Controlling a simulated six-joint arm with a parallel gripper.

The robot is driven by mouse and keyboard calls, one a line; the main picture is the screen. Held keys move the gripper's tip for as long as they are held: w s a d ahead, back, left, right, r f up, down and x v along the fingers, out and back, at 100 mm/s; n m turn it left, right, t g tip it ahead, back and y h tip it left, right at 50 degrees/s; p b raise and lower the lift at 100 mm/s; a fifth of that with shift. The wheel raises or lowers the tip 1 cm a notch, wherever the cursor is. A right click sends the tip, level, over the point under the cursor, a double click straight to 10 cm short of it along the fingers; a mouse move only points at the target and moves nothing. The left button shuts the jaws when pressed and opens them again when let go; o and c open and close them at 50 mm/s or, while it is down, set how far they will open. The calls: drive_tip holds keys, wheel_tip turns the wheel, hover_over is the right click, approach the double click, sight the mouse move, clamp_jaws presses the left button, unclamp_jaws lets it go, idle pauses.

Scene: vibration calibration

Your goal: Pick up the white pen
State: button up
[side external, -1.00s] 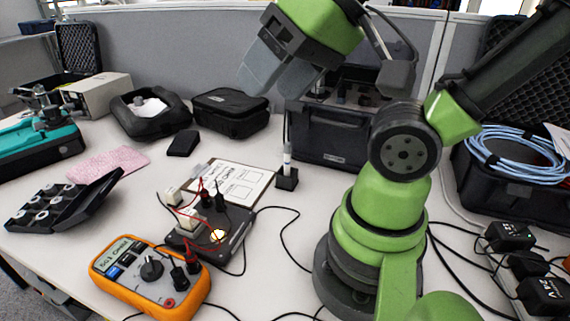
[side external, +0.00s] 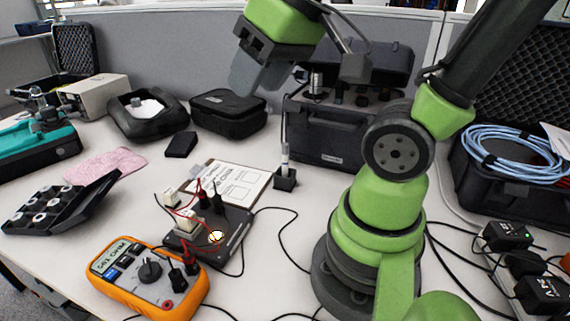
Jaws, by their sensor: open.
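The white pen (side external: 285,156) stands upright in a small black holder (side external: 286,180) near the middle of the table, just right of the clipboard. My gripper (side external: 252,82) is up in the air, above and a little left of the pen in the picture, with its grey fingers pointing down. It is open and apart from the pen, with nothing seen between its fingers. One finger largely overlaps the other from this side.
A black case (side external: 330,135) stands close behind the pen. A clipboard (side external: 236,182) lies left of it. An orange multimeter (side external: 145,280) and a dark box with red wires (side external: 233,237) are nearer. A black cable crosses the table.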

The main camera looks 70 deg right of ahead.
drive_tip(key=w+d+f+n+g+h, duration=0.1)
drive_tip(key=w+d+f+g, duration=0.1)
drive_tip(key=w+d+f, duration=0.3)
drive_tip(key=n+g, duration=0.4)
drive_tip(key=n, duration=0.1)
hover_over(285, 158)
drive_tip(key=f, duration=0.9)
drive_tip(key=shift+w+d+f, duration=0.15)
drive_tip(key=shift+w+f, duration=0.05)
drive_tip(key=shift+f, duration=0.05)
wheel_tip(285, 158, down, 5)
drive_tip(key=shift+s+d+r, duration=0.1)
drive_tip(key=shift+d+r, duration=0.05)
drive_tip(key=shift+r, duration=0.05)
drive_tip(key=shift+f, duration=2.9)
clamp_jaws()
